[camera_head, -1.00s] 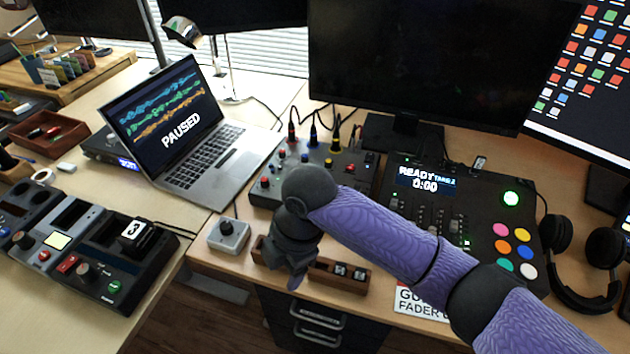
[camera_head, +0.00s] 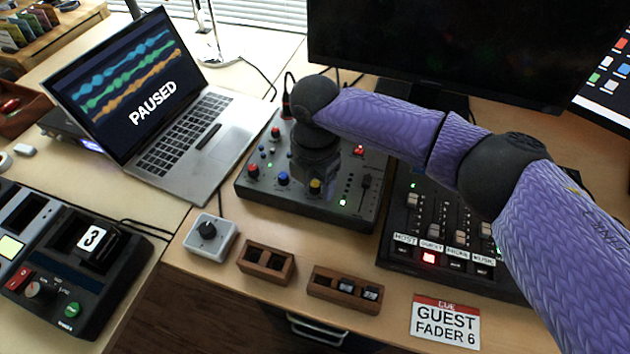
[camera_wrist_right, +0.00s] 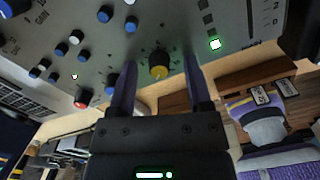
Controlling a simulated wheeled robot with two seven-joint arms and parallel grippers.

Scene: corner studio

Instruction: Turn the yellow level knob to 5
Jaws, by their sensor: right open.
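The yellow knob (camera_head: 315,187) sits at the front of the grey mixer panel (camera_head: 255,212), just in front of my right gripper in the head view. My right gripper (camera_head: 316,168) is over the panel, pointing down. In the right wrist view, the yellow knob (camera_wrist_right: 159,66) shows between the two open fingers (camera_wrist_right: 160,62), with a gap on each side. Whether the fingers are level with the knob is unclear. The numbers around the knob are too small to read. My left gripper is not in view.
Red knob (camera_head: 253,169) and blue knob (camera_head: 283,179) stand to the left in the same row. A fader console (camera_head: 400,251) stands close on the right. A grey box with a black knob (camera_head: 208,234) and wooden holders (camera_head: 266,262) lie in front. The laptop (camera_head: 190,135) is on the left.

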